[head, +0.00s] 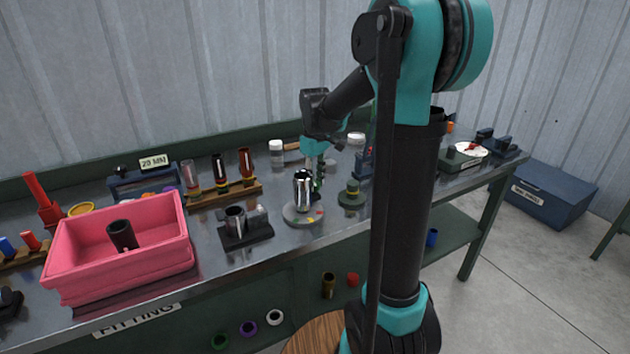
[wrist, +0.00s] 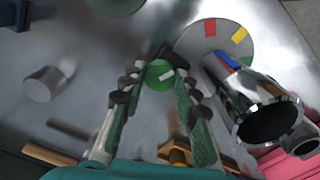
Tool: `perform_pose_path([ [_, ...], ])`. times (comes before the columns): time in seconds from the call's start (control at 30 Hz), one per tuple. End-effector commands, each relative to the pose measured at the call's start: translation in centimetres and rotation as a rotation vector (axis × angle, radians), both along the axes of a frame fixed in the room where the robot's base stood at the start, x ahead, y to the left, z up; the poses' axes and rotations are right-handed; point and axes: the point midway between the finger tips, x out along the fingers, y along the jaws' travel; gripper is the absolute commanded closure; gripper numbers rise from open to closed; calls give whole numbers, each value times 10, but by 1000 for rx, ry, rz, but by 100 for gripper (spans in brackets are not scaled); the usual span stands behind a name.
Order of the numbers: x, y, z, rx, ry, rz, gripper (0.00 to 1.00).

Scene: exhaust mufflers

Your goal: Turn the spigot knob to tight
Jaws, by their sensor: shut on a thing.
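A green round knob with a white mark (wrist: 160,74) sits between the fingertips of my gripper (wrist: 156,80) in the wrist view. The fingers close on it from both sides. A chrome cylinder (head: 303,187) stands upright on a grey round base (head: 292,215) with coloured patches. In the wrist view the cylinder (wrist: 255,100) is right of my fingers, and its base (wrist: 190,42) shows red, yellow and blue patches. In the head view my gripper (head: 318,182) reaches down just behind and right of the cylinder; the knob is hidden there.
A dark green round stand (head: 352,198) is close on the right. A black holder with a metal cup (head: 245,230) is to the left, beside a pink bin (head: 120,270). A wooden rack with several tubes (head: 225,192) and a white-lidded jar (head: 276,153) stand behind.

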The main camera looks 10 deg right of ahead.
Motion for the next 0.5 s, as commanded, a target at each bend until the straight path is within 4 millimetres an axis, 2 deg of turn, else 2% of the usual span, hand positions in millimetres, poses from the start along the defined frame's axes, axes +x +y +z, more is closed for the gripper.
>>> perform_pose_path([
  [0.5,0,0,0,0,0,-490,99],
])
